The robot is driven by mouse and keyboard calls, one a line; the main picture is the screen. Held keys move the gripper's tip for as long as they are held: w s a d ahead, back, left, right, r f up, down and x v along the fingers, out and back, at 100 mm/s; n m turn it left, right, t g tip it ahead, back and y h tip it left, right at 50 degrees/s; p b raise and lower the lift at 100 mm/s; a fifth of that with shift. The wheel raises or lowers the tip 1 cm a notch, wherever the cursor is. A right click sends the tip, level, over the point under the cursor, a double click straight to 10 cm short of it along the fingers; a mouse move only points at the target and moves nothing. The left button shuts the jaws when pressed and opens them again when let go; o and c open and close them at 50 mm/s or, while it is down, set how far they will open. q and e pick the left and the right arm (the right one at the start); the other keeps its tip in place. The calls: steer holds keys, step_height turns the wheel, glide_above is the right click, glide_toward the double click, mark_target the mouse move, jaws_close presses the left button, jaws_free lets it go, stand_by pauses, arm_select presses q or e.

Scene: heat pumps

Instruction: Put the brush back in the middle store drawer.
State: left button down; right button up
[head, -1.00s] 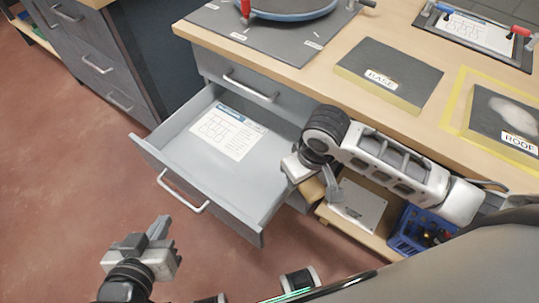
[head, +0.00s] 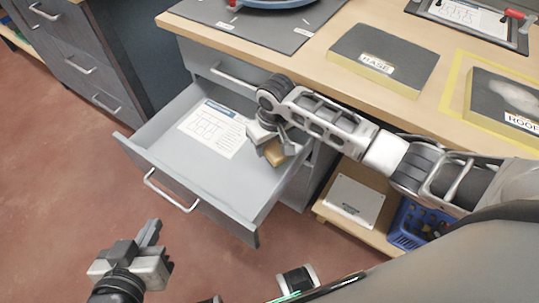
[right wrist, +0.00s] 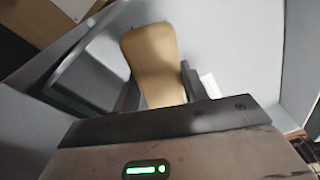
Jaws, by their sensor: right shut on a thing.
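The middle store drawer (head: 185,152) is pulled open below the workbench, with a printed sheet (head: 211,129) lying on its floor. My right gripper (head: 279,150) is over the right part of the open drawer and is shut on the brush, whose tan wooden part (head: 275,153) shows between the fingers. In the right wrist view the tan wooden part (right wrist: 153,62) stands between the two fingers, with grey drawer surfaces around it. The brush's bristles are hidden. My left gripper (head: 150,240) is away from the drawer at the lower left; its fingers appear close together, but their gap is unclear.
A closed drawer (head: 228,72) is above the open one. The bench top holds a BASE block (head: 384,56) and a ROOF block (head: 507,100). A shelf at the right holds a pale metal plate (head: 354,200) and a blue crate (head: 409,224).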

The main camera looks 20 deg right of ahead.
step_height(320, 180, down, 4)
steer(key=shift+f+b, duration=0.2)
steer(key=shift+b, duration=0.5)
steer(key=shift+f, duration=0.2)
steer(key=shift+r, duration=0.1)
steer(key=shift+f, duration=0.2)
steer(key=o, duration=0.9)
